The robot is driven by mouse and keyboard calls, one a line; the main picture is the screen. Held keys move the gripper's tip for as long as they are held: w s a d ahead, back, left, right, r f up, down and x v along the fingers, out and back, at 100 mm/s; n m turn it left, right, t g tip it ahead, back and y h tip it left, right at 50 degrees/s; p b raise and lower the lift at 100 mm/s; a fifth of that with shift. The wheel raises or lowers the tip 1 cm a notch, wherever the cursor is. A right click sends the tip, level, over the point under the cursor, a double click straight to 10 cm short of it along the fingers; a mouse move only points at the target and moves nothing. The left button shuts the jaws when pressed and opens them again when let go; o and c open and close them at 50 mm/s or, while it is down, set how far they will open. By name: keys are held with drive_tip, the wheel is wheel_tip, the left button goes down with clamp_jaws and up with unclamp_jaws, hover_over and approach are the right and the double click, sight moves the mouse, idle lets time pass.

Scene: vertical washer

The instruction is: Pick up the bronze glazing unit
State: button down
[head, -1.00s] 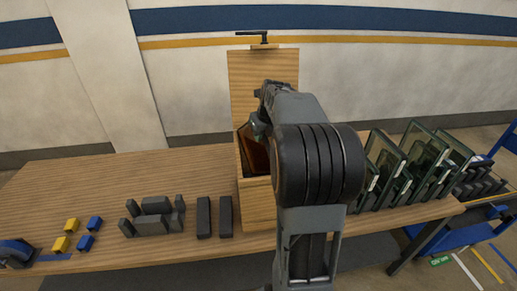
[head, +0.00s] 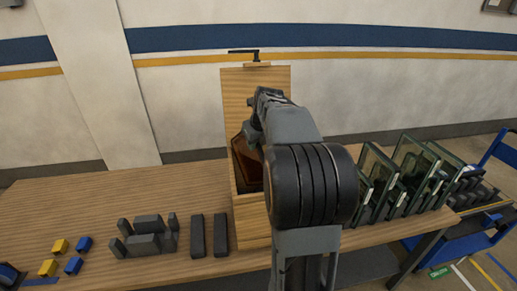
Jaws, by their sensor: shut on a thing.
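The bronze glazing unit (head: 244,165) is a dark brown-orange pane. It stands steeply inside an open wooden box with a raised lid, its upper part against the lid side. My gripper (head: 251,137) is at the pane's upper right edge, shut on it. My own arm hides most of the jaws and the right part of the pane. The pane's lower edge is hidden behind the box front, so I cannot tell whether it touches the box floor.
The wooden box (head: 252,222) stands on a long wooden table (head: 60,205). Dark blocks (head: 197,236) and small yellow and blue blocks (head: 74,265) lie to the left. Several framed glass panes (head: 413,165) stand to the right, near a blue cart (head: 450,245). The back left tabletop is clear.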

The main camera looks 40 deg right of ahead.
wheel_tip(320, 180, up, 16)
drive_tip(key=p, duration=0.1)
drive_tip(key=shift+f, duration=0.2)
idle(0.7)
drive_tip(key=shift+s, duration=0.1)
